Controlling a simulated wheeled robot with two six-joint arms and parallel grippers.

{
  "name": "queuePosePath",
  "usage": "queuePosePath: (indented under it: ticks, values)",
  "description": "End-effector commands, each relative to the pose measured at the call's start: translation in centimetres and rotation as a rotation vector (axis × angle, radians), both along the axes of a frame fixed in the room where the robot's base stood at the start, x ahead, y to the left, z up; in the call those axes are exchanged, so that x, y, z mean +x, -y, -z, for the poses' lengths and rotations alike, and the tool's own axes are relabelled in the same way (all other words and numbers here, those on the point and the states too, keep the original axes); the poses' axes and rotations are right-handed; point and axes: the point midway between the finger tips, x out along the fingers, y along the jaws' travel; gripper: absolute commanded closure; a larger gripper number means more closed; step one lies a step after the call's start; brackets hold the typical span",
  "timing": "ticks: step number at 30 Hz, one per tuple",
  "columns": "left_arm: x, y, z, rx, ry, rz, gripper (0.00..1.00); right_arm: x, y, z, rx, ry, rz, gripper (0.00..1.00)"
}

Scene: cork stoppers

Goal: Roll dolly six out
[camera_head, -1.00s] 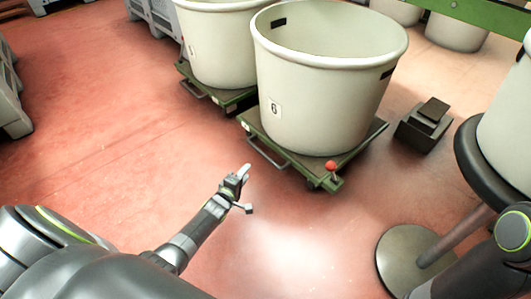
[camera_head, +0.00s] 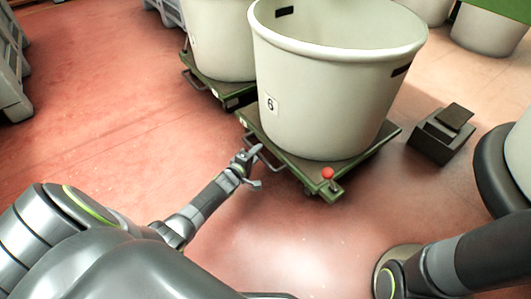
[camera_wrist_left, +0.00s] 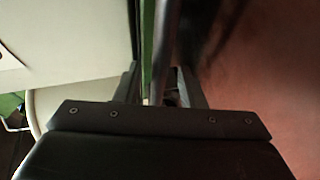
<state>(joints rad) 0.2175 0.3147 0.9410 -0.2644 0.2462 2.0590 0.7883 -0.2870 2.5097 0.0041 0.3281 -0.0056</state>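Dolly six is a green platform (camera_head: 305,172) carrying a large cream tub (camera_head: 325,95) with a "6" label (camera_head: 271,104). A grey bar handle (camera_head: 270,164) sticks out from its left side, and a red knob (camera_head: 327,173) stands at its near corner. My left gripper (camera_head: 257,165) is at the handle with its fingers apart. In the left wrist view, the grey bar (camera_wrist_left: 166,45) runs between the two open fingers (camera_wrist_left: 162,88); contact cannot be told. My right gripper is outside the views; only my right arm shows.
Another cream tub on a green dolly (camera_head: 220,88) stands close behind on the left. A dark pedal-like box (camera_head: 440,135) sits on the floor to the right. Grey crates (camera_head: 10,75) stand at the far left. The red floor (camera_head: 120,120) at left is clear.

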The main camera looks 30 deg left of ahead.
Motion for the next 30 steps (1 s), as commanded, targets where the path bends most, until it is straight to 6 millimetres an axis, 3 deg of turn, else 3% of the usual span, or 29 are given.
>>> queuePosePath:
  ticks: [12, 21, 30]
  values:
    - [0.26, -0.35, 0.10, 0.000, 0.000, -0.001, 0.64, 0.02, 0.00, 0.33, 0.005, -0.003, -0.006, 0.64]
    - [0.25, -0.33, 0.13, 0.000, 0.000, -0.001, 1.00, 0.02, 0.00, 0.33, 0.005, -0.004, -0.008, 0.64]
    - [0.16, -0.35, 0.13, 0.000, 0.000, -0.001, 1.00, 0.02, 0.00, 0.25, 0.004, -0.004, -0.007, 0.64]
